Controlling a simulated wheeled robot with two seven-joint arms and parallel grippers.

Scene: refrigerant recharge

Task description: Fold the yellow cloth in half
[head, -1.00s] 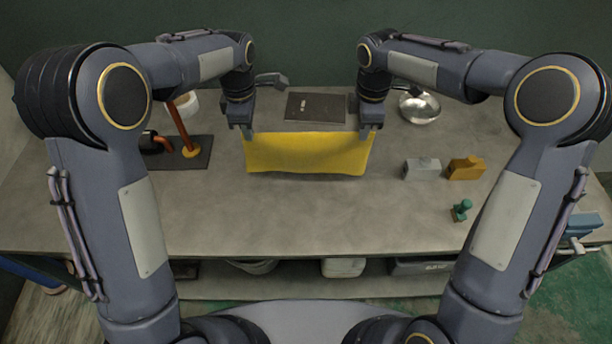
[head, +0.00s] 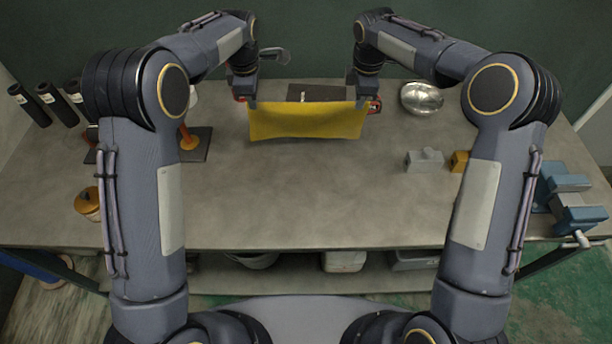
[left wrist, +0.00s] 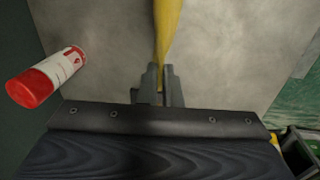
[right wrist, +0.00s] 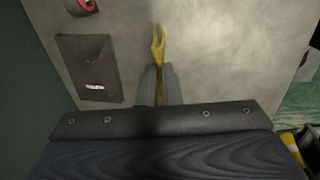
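The yellow cloth (head: 308,121) hangs stretched between my two grippers near the back of the table in the head view, its lower edge hanging free toward the front. My left gripper (head: 250,101) is shut on its left top corner; in the left wrist view the cloth (left wrist: 166,35) runs edge-on from between the fingers (left wrist: 160,88). My right gripper (head: 362,100) is shut on its right top corner; in the right wrist view a narrow strip of cloth (right wrist: 159,45) shows at the fingers (right wrist: 159,92). Whether the lower edge touches the table is unclear.
A dark plate (head: 316,92) lies behind the cloth. A red and white can (left wrist: 47,77) shows in the left wrist view. A metal bowl (head: 421,98), a grey block (head: 424,160) and a blue vise (head: 568,196) are at the right. The table's front middle is clear.

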